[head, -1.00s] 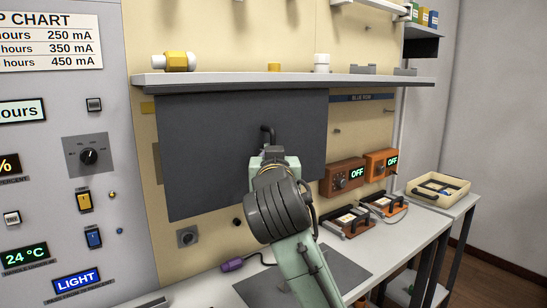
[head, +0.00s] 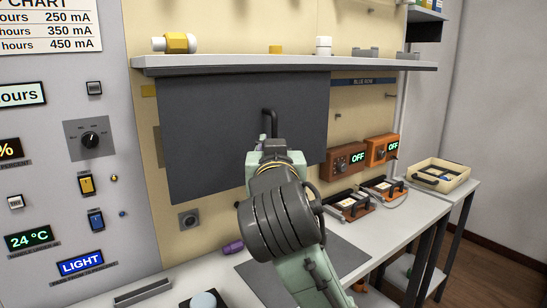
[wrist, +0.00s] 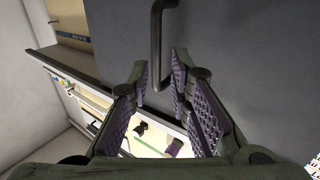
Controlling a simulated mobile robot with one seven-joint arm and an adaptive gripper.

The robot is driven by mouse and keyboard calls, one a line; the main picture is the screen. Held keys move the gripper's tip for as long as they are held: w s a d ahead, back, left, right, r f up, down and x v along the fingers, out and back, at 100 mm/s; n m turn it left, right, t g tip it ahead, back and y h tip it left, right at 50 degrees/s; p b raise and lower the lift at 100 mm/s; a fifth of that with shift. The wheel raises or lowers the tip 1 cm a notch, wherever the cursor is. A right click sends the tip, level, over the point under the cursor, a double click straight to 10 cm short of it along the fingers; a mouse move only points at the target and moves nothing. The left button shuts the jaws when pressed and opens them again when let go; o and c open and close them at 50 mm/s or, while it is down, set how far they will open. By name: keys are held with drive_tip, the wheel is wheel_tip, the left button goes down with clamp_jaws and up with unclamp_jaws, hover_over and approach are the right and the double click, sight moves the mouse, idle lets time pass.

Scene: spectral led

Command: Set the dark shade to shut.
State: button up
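The dark shade (head: 215,150) is a flat dark grey panel on the beige wall, hanging below the shelf. Its handle (head: 270,115) is a dark upright bar near the right part of the panel. My gripper (head: 270,150) is just in front of the handle's lower part, and the arm hides its fingers in the head view. In the wrist view my gripper (wrist: 161,72) is open. The lower part of the handle (wrist: 156,40) appears between its purple-padded fingertips, with gaps showing; I cannot tell whether either finger touches it.
The shelf (head: 290,62) juts out above the shade. A purple object (head: 233,247) lies on the bench below. A control panel (head: 50,180) with switches stands at the left. A tray (head: 440,175) is at far right.

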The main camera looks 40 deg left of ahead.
drive_tip(key=v, duration=0.5)
drive_tip(key=shift+s+d, duration=0.15)
drive_tip(key=shift+s, duration=0.05)
